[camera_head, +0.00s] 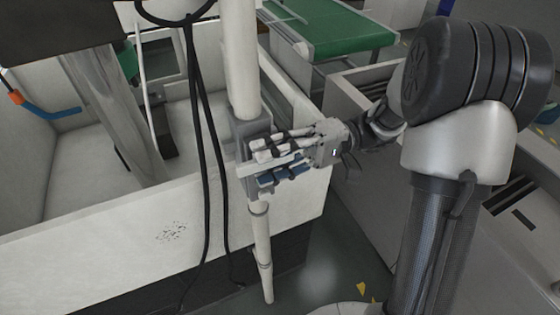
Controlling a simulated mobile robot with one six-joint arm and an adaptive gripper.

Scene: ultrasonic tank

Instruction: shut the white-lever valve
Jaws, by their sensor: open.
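The white-lever valve has a grey body (251,128) on a pale vertical pipe at the front of the white tank. A pale bar, which looks like the white lever (247,168), sticks out roughly level from the valve, pointing right. My gripper (264,164) comes in from the right. Its fingers are open, one above and one below the bar, with blue pads showing on the lower one. The fingers partly hide the lever, and I cannot tell whether they touch it.
The white tank wall (120,235) lies behind and left of the pipe. Black cables (205,150) hang just left of the valve. A green-topped conveyor (345,32) stands at the back. A light cabinet (360,85) stands behind my arm.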

